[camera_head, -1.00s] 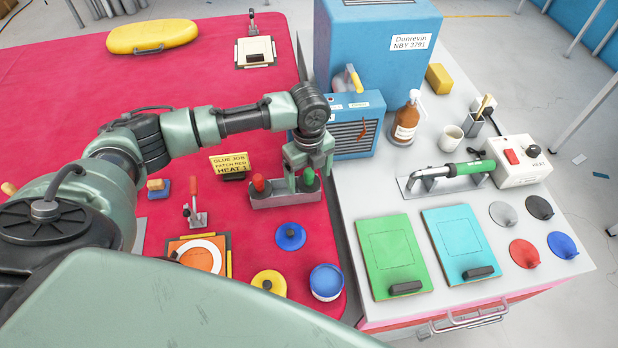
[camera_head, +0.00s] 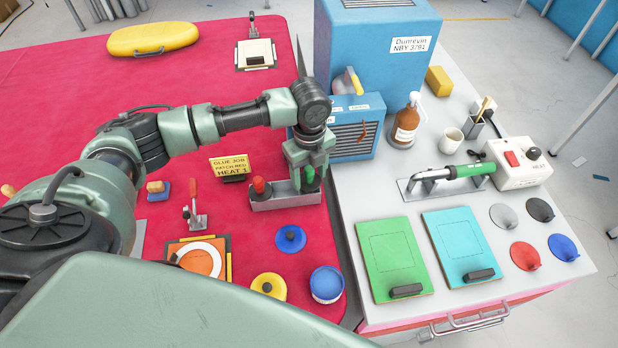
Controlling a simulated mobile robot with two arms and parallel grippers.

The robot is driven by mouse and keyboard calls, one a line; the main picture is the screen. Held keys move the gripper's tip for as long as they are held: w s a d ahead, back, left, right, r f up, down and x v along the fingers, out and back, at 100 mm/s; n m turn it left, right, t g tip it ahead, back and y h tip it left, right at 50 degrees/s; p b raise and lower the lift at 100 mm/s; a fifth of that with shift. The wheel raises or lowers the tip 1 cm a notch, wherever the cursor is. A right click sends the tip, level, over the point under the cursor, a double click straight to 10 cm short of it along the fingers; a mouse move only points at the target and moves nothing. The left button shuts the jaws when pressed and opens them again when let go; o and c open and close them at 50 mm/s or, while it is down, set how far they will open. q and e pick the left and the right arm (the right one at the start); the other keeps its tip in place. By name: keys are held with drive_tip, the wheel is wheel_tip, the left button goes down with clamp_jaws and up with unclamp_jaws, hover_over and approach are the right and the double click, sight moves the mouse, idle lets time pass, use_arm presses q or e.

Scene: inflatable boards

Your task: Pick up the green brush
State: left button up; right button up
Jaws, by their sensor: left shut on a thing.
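The green brush (camera_head: 309,175) stands in the right part of a grey metal holder (camera_head: 285,201) on the red surface. Only its green handle top shows; the rest is hidden in the holder. My left gripper (camera_head: 309,180) comes down from above and is shut on the green handle. A red-handled brush (camera_head: 261,187) stands in the same holder, just left of the gripper. My right gripper is not in view.
A blue lid (camera_head: 290,238) lies in front. A blue vented machine (camera_head: 352,130) is close behind. The white bench (camera_head: 350,215) edge is to the right.

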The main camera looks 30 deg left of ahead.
use_arm(q)
wheel_tip(320, 180, up, 18)
drive_tip(key=b, duration=0.2)
drive_tip(key=shift+r, duration=0.15)
drive_tip(key=o, duration=0.4)
drive_tip(key=shift+c, duration=1.2)
